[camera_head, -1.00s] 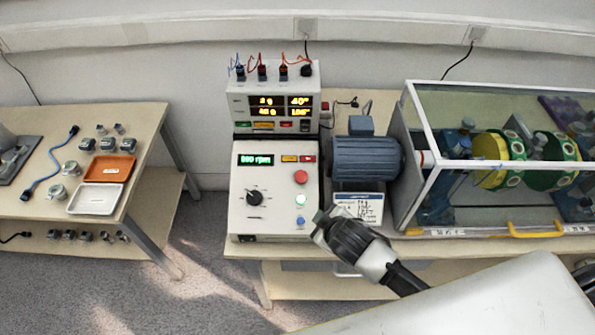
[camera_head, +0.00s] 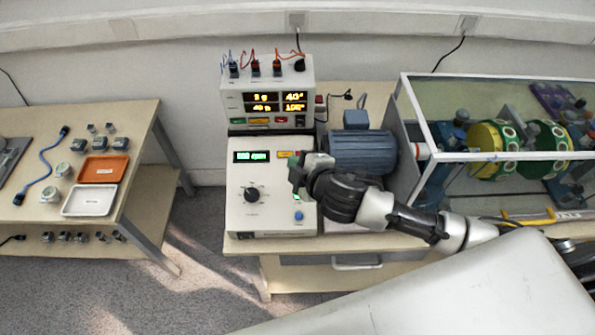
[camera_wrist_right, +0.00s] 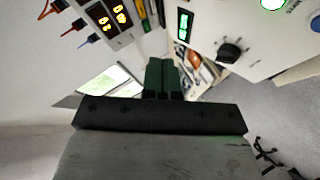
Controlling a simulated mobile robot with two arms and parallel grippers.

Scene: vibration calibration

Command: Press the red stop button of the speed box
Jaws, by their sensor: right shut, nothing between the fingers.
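The speed box (camera_head: 240,212) is a white unit with a sloped front panel, a lit green display (camera_head: 251,156), a black knob (camera_head: 252,195) and a blue button (camera_head: 298,215). The red stop button is hidden in the head view behind my right gripper (camera_head: 297,176), which is over the panel's upper right. The gripper is shut and empty; whether it touches the button cannot be told. In the right wrist view its dark green fingers (camera_wrist_right: 161,76) are together, with the knob (camera_wrist_right: 230,50) to their right. The red button is not visible there. My left gripper is not in view.
A meter box (camera_head: 236,104) with orange displays stands behind the speed box. A blue motor (camera_head: 360,150) and a glass-covered rig (camera_head: 480,90) stand to the right. A side table at left holds an orange tray (camera_head: 103,169) and a white tray (camera_head: 90,201).

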